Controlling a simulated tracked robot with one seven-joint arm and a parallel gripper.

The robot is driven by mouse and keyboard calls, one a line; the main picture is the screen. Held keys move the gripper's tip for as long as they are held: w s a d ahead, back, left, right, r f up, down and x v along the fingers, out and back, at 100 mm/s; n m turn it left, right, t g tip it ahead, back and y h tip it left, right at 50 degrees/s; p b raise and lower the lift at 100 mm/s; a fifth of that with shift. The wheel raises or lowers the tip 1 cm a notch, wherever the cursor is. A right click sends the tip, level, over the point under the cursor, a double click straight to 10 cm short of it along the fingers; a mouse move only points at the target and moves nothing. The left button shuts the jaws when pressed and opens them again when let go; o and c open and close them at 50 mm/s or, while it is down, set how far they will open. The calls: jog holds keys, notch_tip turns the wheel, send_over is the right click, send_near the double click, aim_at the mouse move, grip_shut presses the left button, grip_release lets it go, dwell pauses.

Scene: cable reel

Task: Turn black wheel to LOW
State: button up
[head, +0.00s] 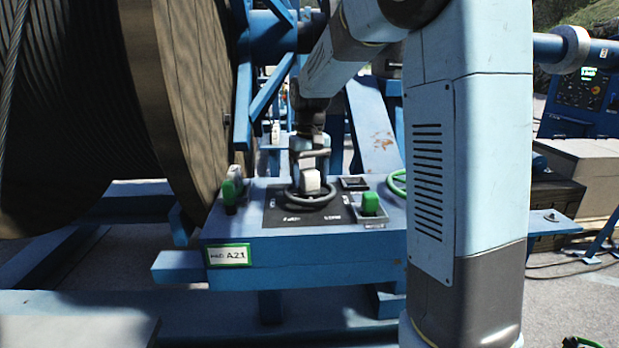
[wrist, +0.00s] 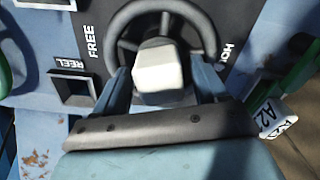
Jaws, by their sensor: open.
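The black wheel (head: 294,201) lies on the dark panel on top of the blue control box (head: 300,252). Its rim and spokes also show in the wrist view (wrist: 122,25). My gripper (head: 310,184) points down over the wheel, and its lower part hides much of the hub. In the wrist view my gripper (wrist: 160,82) is open, with one finger on each side of a pale block over the wheel's middle. I cannot tell whether the fingers touch the wheel. The panel reads FREE on one side and a partly cut-off word on the other; no LOW is legible.
A green ring (head: 397,182) is partly behind my arm. The large cable reel (head: 185,110) stands close on the left.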

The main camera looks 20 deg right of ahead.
jog(key=shift+f, duration=0.25)
jog(key=shift+c, duration=0.4)
grip_shut()
jog(key=shift+a, duration=0.15)
